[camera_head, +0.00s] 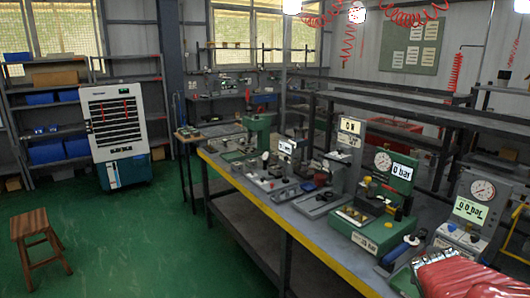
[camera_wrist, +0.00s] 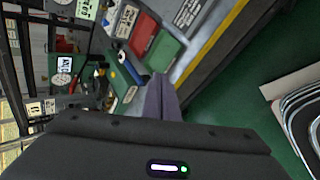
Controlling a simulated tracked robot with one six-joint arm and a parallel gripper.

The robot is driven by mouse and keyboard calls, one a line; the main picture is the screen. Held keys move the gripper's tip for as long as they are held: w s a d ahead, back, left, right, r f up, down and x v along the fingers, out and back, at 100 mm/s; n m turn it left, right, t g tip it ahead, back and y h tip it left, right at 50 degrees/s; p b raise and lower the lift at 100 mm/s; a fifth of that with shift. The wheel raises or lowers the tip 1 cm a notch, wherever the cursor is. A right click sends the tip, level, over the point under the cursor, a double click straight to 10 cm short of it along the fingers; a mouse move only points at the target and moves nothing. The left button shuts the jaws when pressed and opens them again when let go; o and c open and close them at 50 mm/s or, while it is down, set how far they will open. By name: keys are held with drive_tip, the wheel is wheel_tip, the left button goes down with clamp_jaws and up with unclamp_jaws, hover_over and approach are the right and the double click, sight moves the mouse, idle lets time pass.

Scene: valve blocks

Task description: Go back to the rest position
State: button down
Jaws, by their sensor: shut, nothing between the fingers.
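My gripper (camera_wrist: 160,82) shows in the wrist view as two purple fingers pressed together, with nothing between them. The fingers point toward the workbench (camera_wrist: 218,35) with its yellow front edge; I cannot tell the exact gap to it. A red tray (camera_wrist: 144,34) and a green tray (camera_wrist: 163,50) appear just beyond the fingertips. My gripper is not clearly visible in the head view.
In the head view, a green gauge station (camera_head: 372,230) reading 0 bar and a grey gauge station (camera_head: 468,208) stand on the long bench (camera_head: 240,183). A wooden stool (camera_head: 38,240) and a white cooler (camera_head: 115,125) stand left. Green floor between is clear.

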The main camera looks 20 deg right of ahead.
drive_tip(key=w+a+r+m+t+y, duration=0.1)
drive_tip(key=w+a+r+m+t, duration=0.15)
drive_tip(key=w+a, duration=0.4)
drive_tip(key=s+a+m+g+y, duration=0.1)
drive_tip(key=s+a+m+y, duration=0.1)
drive_tip(key=a, duration=1.3)
drive_tip(key=s+a+m+y, duration=0.3)
drive_tip(key=s+a, duration=0.3)
drive_tip(key=a, duration=0.9)
drive_tip(key=shift+s+a+r+m+g+y, duration=0.25)
drive_tip(key=shift+s+a+m+g+y, duration=0.1)
drive_tip(key=shift+y, duration=0.45)
drive_tip(key=shift+d, duration=0.1)
